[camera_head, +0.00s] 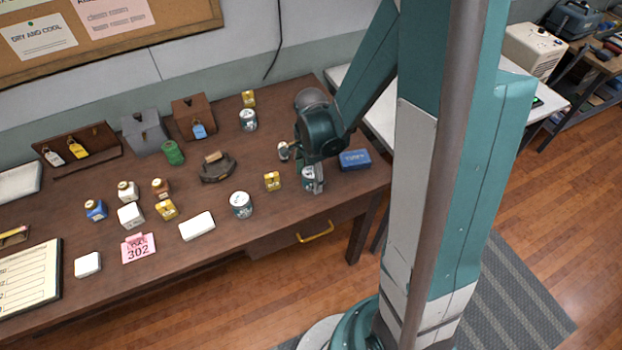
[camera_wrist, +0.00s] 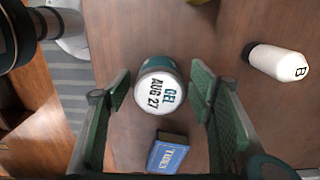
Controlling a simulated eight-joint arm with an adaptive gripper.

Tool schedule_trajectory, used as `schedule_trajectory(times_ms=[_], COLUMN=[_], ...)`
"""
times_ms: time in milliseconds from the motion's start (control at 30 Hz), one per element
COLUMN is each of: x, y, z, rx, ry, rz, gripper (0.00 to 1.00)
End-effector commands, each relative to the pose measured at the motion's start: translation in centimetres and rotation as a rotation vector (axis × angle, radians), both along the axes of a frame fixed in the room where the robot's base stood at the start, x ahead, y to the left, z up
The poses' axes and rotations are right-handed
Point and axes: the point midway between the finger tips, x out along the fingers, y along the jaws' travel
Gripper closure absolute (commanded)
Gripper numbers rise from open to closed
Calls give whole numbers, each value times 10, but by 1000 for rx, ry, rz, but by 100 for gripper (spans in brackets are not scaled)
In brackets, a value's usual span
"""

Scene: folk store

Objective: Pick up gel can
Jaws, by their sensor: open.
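The gel can (camera_wrist: 158,88), with a white lid reading "GEL AUG 27" and a dark green rim, stands upright on the wooden table. In the wrist view it lies between the two green-padded fingers of my gripper (camera_wrist: 160,94), with a gap on each side. In the head view my gripper (camera_head: 314,182) points down near the table's right front edge, and the can (camera_head: 307,177) is partly hidden by it. My gripper is open and holds nothing.
Similar cans (camera_head: 241,205) (camera_head: 248,120) stand farther left and back. Table front edge is near.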

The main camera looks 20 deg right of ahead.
Motion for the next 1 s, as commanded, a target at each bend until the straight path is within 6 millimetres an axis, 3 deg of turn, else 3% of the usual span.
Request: schedule_trajectory(times_ms=[200, 800, 1000], x=[0, 0, 0], y=[0, 0, 0], z=[-11, -12, -12], rx=[0, 0, 0], ry=[0, 0, 0], rz=[0, 0, 0], gripper=[47, 47, 72])
